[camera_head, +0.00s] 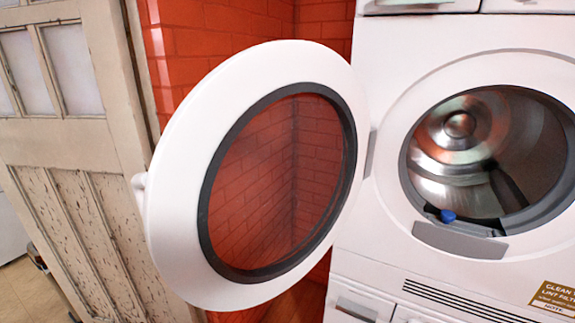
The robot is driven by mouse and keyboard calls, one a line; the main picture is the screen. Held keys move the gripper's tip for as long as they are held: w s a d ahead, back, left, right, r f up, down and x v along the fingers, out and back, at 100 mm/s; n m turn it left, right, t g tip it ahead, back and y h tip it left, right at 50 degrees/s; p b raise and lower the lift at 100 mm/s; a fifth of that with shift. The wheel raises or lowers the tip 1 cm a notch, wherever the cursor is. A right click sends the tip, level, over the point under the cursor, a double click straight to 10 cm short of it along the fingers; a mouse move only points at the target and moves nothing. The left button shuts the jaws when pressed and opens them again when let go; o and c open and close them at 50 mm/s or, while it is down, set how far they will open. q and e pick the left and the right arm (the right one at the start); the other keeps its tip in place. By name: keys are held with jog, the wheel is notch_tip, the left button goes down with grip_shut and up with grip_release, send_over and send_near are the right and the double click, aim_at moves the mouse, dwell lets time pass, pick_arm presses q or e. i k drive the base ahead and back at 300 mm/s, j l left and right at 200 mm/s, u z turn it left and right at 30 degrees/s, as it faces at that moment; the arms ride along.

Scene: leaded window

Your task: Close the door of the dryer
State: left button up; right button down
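The white dryer (375,250) fills the right side of the head view, with its round opening and metal drum (480,150) showing. Its round door (180,235) stands wide open, swung out to the left of the opening. The door has a dark ring around a clear pane, and red tiles show through it. A grey hinge (370,153) joins it to the dryer at its right edge. A small white knob-like part (138,188) sticks out at the door's left edge. Neither of my grippers is in view.
A weathered cream wooden door (85,140) with panes stands at the left, behind the dryer door. A red tiled wall (225,35) is behind. A small blue item (447,216) sits at the drum's lower lip.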

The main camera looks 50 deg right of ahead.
aim_at(172, 199)
jog(key=i+z, duration=0.2)
jog(key=z, duration=0.25)
jog(key=i+j+z, duration=0.15)
jog(key=z, duration=0.3)
jog(key=i+j+z, duration=0.15)
jog(key=z, duration=0.3)
jog(key=i+j+z, duration=0.1)
jog(key=j+z, duration=0.15)
jog(key=z, duration=0.15)
jog(key=j+z, duration=0.25)
jog(key=z, duration=0.2)
jog(key=i+j+z, duration=0.1)
jog(key=j+z, duration=0.2)
jog(key=z, duration=0.15)
jog(key=i+j+z, duration=0.1)
jog(key=j+z, duration=0.65)
jog(key=z, duration=0.15)
jog(key=j+z, duration=0.45)
jog(key=k+l, duration=0.05)
jog(key=l, duration=0.05)
